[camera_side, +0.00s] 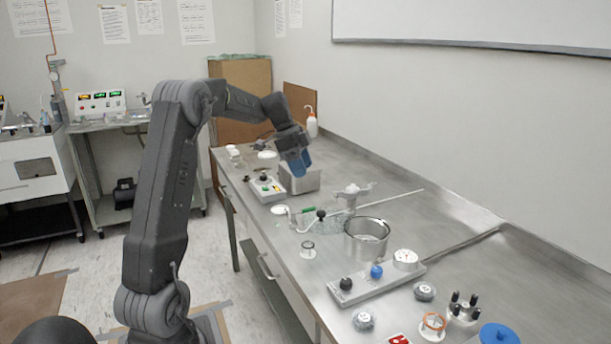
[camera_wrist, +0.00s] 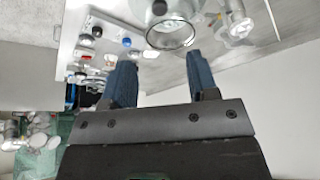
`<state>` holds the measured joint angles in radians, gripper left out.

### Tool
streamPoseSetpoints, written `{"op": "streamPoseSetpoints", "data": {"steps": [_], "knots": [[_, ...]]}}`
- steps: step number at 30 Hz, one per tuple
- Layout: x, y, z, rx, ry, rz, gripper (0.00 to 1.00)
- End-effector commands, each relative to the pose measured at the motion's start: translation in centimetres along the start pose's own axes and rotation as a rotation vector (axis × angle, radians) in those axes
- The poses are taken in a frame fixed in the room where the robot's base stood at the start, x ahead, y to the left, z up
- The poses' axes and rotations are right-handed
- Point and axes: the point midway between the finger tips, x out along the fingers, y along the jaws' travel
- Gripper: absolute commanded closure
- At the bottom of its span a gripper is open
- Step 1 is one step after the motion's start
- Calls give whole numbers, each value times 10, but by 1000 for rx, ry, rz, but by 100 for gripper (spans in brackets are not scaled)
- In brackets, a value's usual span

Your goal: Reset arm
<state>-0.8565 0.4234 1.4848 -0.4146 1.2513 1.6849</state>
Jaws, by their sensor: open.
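My gripper (camera_wrist: 161,85) shows in the wrist view with its two blue fingers spread apart and nothing between them. In the side view my gripper (camera_side: 300,164) is at the far part of the bench, pointing down, above or close to a metal box (camera_side: 301,182). I cannot tell whether the fingertips touch the box. My arm reaches over from the left side of the bench.
A white squeeze bottle (camera_side: 311,124) stands at the back. The bench's right side is mostly clear.

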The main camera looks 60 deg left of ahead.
Motion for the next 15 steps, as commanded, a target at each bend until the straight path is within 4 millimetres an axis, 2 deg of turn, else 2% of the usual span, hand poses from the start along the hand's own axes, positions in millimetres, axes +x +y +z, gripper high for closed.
{"op": "streamPoseSetpoints", "data": {"steps": [12,15], "knots": [[0,0,0,0,0,1,46],[-1,6,-7,-6,-6,-1,46]]}}
